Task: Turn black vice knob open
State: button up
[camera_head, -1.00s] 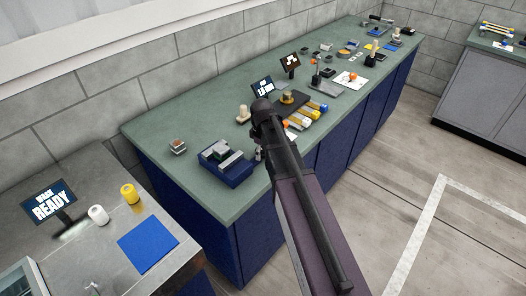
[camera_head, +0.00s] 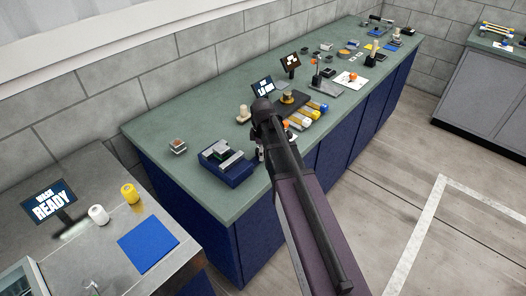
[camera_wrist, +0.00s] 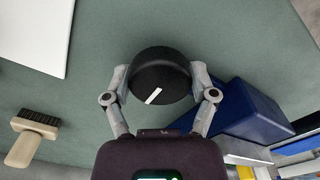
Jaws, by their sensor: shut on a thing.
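The black knob (camera_wrist: 158,72) is round and shows in the wrist view with a slanted white mark on its face. My gripper (camera_wrist: 160,90) has one finger on each side of it and is shut on it. In the head view the blue vice (camera_head: 229,177) with grey jaws sits near the front edge of the green bench, just left of my arm. My arm hides the knob and most of my gripper there. A blue block, seemingly the vice body, shows right of the knob in the wrist view (camera_wrist: 250,112).
The green bench (camera_head: 165,133) holds a small block (camera_head: 178,146) left of the vice, and a dark tray, yellow pieces and small screens farther back. A brush (camera_wrist: 35,125) lies left in the wrist view. A grey table with a blue mat (camera_head: 147,243) stands front left.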

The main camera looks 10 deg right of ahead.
jog(key=o, duration=1)
jog(key=shift+d, duration=0.2)
jog(key=shift+o, duration=0.2)
jog(key=shift+a, duration=0.1)
